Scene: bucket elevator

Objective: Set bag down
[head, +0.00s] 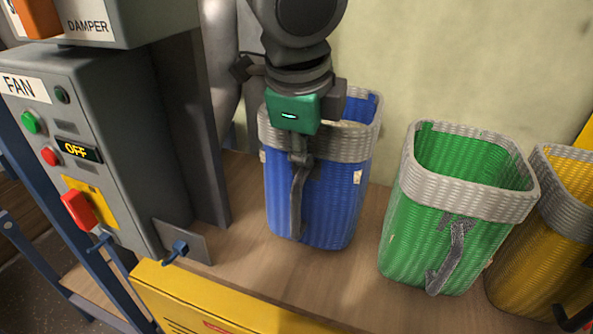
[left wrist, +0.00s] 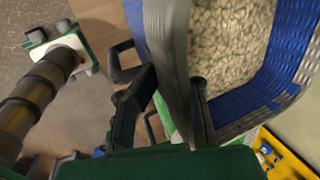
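The blue bag (head: 335,205) has a grey woven rim and a dark strap (head: 298,200) on its front. It stands upright over the wooden surface (head: 240,215). Its base looks to be on the wood, but I cannot be sure of contact. My left gripper (head: 301,150) comes down from above at the near rim. In the left wrist view its fingers lie on both sides of the grey rim (left wrist: 172,50) and look shut on it. The bag (left wrist: 262,95) is filled with pale lumps (left wrist: 228,45). My right gripper is not in view.
A green bag (head: 430,235) and a yellow bag (head: 540,250) stand to the right. A grey control box (head: 100,130) with a FAN label stands at left, its display reading OFF. A yellow box (head: 195,300) is at the front. Some bare wood lies between the blue and green bags.

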